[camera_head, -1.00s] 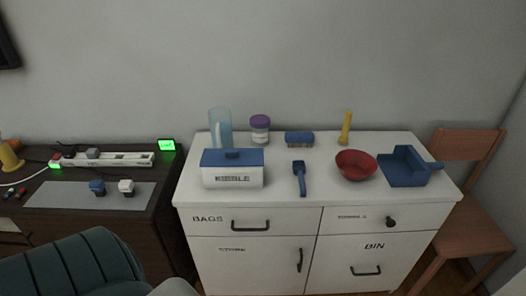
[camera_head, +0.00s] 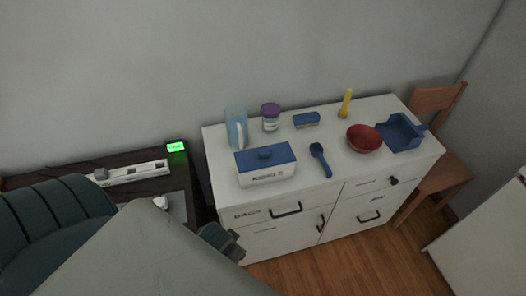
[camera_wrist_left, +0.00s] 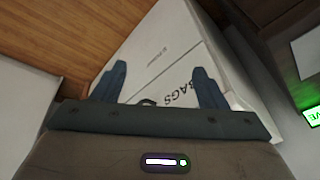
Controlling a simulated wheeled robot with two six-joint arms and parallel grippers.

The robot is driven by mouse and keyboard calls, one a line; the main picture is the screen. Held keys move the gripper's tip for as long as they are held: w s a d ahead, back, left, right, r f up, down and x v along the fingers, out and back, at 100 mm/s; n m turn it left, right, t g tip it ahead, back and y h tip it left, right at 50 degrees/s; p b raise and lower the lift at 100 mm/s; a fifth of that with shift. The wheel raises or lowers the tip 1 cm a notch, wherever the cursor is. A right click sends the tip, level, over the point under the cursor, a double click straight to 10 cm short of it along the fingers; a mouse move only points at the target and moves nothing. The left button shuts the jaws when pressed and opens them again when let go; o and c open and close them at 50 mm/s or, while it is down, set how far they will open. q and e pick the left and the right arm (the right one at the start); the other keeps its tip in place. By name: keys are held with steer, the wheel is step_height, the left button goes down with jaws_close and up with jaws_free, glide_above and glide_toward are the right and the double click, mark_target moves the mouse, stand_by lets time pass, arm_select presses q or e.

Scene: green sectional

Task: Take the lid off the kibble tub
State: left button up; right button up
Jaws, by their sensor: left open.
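The kibble tub (camera_head: 266,180) is a white box with printed lettering at the front left of the white cabinet top. My left gripper (camera_head: 238,250) shows at the lower middle of the head view, below and in front of the tub, near the cabinet's front. In the left wrist view my left gripper (camera_wrist_left: 158,82) has its two fingers spread apart, with nothing between them but the cabinet front behind. The tub is not seen in the wrist view. My right gripper is in neither view.
A green chair (camera_head: 50,225) and dark desk are left.

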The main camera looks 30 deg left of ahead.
arm_select(q)
step_height(320, 180, up, 11)
steer(key=d+p, duration=0.1)
steer(key=p, duration=0.2)
step_height(320, 180, up, 11)
steer(key=n+g+p, duration=0.1)
steer(key=n+g, duration=0.2)
steer(key=n, duration=0.8)
glide_above(265, 151)
steer(key=shift+h, duration=0.4)
steer(key=f+b, duration=0.1)
steer(key=f, duration=0.1)
steer(key=f+b, duration=0.1)
steer(key=f, duration=0.1)
steer(key=shift+a+f+b, duration=0.2)
steer(key=shift+f+b, duration=0.1)
steer(key=f+p, duration=0.2)
steer(key=f, duration=0.1)
steer(key=f+p, duration=0.1)
steer(key=shift+s+d+f, duration=0.15)
steer(key=shift+d+f, duration=0.05)
steer(key=shift+d, duration=0.1)
steer(key=shift+f, duration=0.5)
steer(key=c, duration=1.1)
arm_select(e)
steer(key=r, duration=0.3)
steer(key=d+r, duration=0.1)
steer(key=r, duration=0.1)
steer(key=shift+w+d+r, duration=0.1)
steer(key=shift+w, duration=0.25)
